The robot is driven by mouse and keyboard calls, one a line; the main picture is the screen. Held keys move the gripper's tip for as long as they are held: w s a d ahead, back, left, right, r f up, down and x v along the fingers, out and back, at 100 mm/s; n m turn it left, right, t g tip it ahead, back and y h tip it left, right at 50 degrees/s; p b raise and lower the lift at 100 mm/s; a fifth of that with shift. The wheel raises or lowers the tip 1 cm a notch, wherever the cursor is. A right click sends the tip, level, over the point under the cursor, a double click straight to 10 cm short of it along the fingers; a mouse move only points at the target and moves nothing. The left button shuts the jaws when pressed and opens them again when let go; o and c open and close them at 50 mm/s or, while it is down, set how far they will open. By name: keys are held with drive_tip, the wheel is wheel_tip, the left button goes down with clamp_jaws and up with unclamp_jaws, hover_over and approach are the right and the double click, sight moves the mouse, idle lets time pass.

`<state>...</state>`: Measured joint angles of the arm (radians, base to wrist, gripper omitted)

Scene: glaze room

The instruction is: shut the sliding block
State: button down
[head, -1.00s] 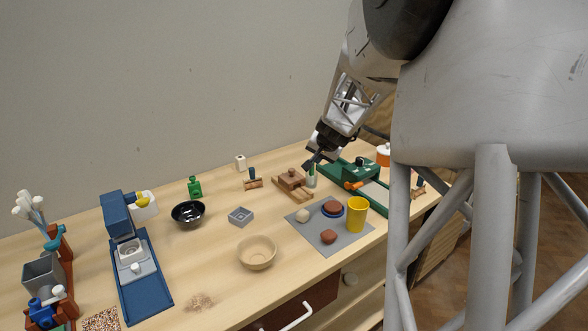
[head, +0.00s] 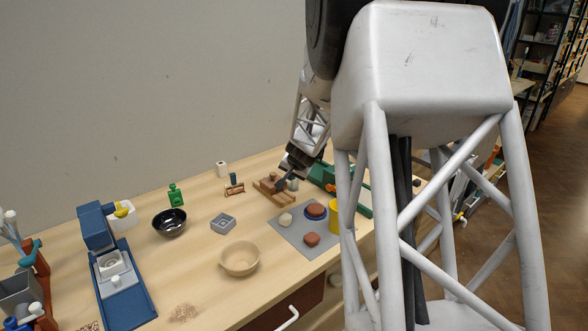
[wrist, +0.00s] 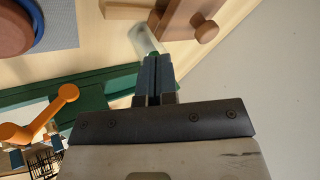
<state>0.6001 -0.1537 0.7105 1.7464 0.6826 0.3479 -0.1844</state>
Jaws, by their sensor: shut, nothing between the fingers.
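A brown wooden block with a round knob (head: 267,184) sits on a light wooden base with rails near the back of the table; I take it for the sliding block. It also shows at the top of the wrist view, with its knob (wrist: 207,31) pointing right. My gripper (head: 279,184) is beside the block, on its right side, and partly hides it. In the wrist view the blue fingers (wrist: 155,62) are together and empty, close to the brown wood. I cannot tell whether they touch it.
A small pale bottle with a green cap (wrist: 145,42) stands right by the fingers. A grey mat (head: 293,236) with clay lumps, a plate and a yellow cup (head: 334,216) is in front.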

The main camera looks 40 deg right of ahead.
sight(277, 179)
drive_tip(key=shift+w+a+f, duration=0.1)
drive_tip(key=shift+w+a, duration=0.2)
drive_tip(key=shift+w, duration=0.3)
drive_tip(key=shift+w+a+f, duration=0.15)
drive_tip(key=shift+w+a, duration=0.15)
drive_tip(key=shift+w, duration=0.3)
drive_tip(key=shift+w+a+f, duration=0.1)
drive_tip(key=shift+w+a, duration=0.2)
drive_tip(key=shift+w, duration=0.3)
drive_tip(key=shift+w, duration=3)
drive_tip(key=shift+r, duration=0.1)
drive_tip(key=shift+s+d+r, duration=0.1)
drive_tip(key=shift+s+d, duration=0.3)
drive_tip(key=shift+s, duration=0.35)
drive_tip(key=s, duration=0.1)
drive_tip(key=s+d+r, duration=0.1)
drive_tip(key=shift+s, duration=0.35)
drive_tip(key=v, duration=0.9)
drive_tip(key=shift+s, duration=0.15)
